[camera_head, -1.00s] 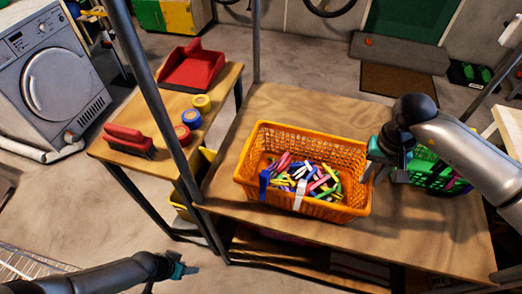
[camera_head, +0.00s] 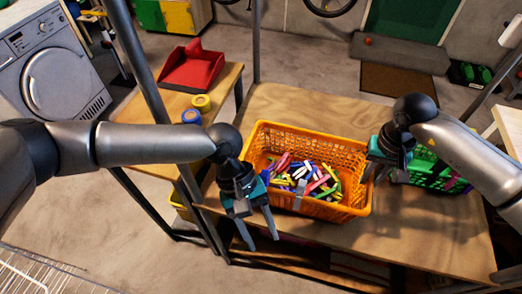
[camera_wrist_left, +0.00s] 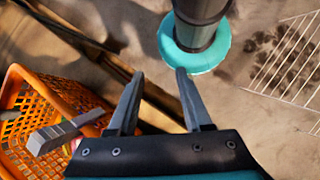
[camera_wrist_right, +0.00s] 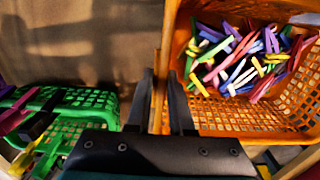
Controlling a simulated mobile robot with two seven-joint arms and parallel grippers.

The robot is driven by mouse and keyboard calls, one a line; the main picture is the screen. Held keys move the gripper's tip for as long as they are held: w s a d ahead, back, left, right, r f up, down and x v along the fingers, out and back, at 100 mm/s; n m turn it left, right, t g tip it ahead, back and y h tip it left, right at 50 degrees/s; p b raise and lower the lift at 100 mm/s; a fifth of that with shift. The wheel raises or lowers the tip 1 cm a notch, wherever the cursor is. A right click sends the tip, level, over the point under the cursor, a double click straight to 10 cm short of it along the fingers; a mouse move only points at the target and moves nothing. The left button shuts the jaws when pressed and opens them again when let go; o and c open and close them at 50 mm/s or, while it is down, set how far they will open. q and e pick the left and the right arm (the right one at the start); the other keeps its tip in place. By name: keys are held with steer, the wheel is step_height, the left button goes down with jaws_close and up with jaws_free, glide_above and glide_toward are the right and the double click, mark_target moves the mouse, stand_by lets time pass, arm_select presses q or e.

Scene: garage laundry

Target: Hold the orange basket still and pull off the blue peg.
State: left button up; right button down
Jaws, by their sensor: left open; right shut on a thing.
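The orange basket (camera_head: 345,158) stands on the wooden table with many coloured pegs inside. A grey-white peg (camera_head: 301,192) is clipped on its front rim; it also shows in the left wrist view (camera_wrist_left: 62,131). The blue peg on the front rim is hidden behind my left gripper in the head view, and I cannot make it out in the left wrist view. My left gripper (camera_head: 262,240) is open and empty, pointing down in front of the basket's left front corner. My right gripper (camera_wrist_right: 160,80) is shut on the basket's right wall, which passes between its fingers.
A green basket (camera_head: 425,172) with pegs stands right of the orange one, close to my right gripper. A table post (camera_head: 167,105) rises left of my left gripper. Bare table (camera_head: 300,103) lies behind the orange basket. A side table holds a red dustpan (camera_head: 194,68) and tape rolls.

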mark_target(265, 173)
arm_select(q)
steer(key=w+r+m+t+y, duration=0.2)
steer(key=w+r+m+t, duration=0.2)
steer(key=r, duration=0.4)
steer(key=w+r+m+t+y, duration=0.1)
steer(key=w+r+m+t, duration=0.25)
steer(key=r, duration=0.45)
steer(key=shift+w+a+x, duration=0.1)
steer(key=shift+w+x, duration=0.05)
steer(key=shift+x, duration=1.7)
steer(key=shift+w+a+x, duration=0.1)
steer(key=shift+x, duration=1.8)
steer(key=shift+w+a+x, duration=0.15)
steer(key=shift+x, duration=1.7)
jaws_close()
steer(key=shift+r, duration=0.2)
steer(key=shift+w+d+r+v, duration=0.1)
steer(key=shift+w+v, duration=0.2)
steer(key=shift+v, duration=1.05)
steer(key=shift+w+d+r+v, duration=0.15)
steer(key=shift+w+v, duration=0.1)
steer(key=shift+v, duration=1.05)
steer(key=shift+w+d+f+v, duration=0.1)
steer(key=shift+w+v, duration=0.2)
steer(key=shift+v, duration=1.05)
